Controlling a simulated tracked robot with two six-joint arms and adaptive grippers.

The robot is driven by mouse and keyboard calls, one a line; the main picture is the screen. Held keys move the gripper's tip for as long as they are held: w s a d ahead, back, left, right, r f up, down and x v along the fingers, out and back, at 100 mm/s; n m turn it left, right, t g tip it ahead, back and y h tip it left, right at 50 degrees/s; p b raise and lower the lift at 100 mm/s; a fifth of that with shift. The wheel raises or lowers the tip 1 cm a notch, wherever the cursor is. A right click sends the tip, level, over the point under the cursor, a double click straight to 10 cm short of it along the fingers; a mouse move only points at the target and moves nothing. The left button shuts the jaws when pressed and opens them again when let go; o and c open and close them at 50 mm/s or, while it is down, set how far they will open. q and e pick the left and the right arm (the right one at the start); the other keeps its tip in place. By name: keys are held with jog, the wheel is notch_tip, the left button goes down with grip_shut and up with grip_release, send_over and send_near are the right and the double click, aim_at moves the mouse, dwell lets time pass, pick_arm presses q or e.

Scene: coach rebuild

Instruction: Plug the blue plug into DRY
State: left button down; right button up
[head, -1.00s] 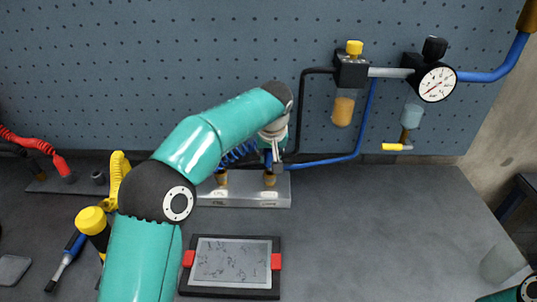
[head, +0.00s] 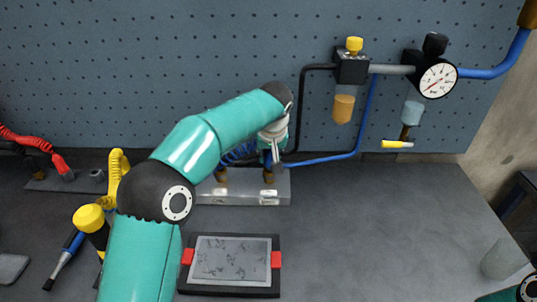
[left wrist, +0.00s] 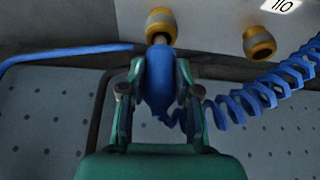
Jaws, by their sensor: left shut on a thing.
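My left gripper (head: 274,150) is over the silver block (head: 240,188) and partly hidden behind its own wrist. In the left wrist view my left gripper (left wrist: 150,90) is shut on the blue plug (left wrist: 158,78), with a blue coiled hose (left wrist: 255,97) trailing off right. The plug's grey tip lines up with a brass socket (left wrist: 160,22) and meets it or nearly so; I cannot tell how deep it is. A second brass socket (left wrist: 259,43) is empty, beside a label reading OIL upside down. The DRY label cannot be read. My right gripper is out of view.
A tablet in a black frame (head: 232,288) lies before the block. A pressure gauge (head: 438,80) and a blue hose (head: 335,159) are at the pegboard. The right bench is mostly clear.

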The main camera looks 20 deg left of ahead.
pick_arm(q)
jog(key=shift+f+b, duration=0.65)
jog(key=shift+f, duration=0.25)
jog(key=c, duration=0.7)
grip_release()
jog(key=shift+c, duration=0.2)
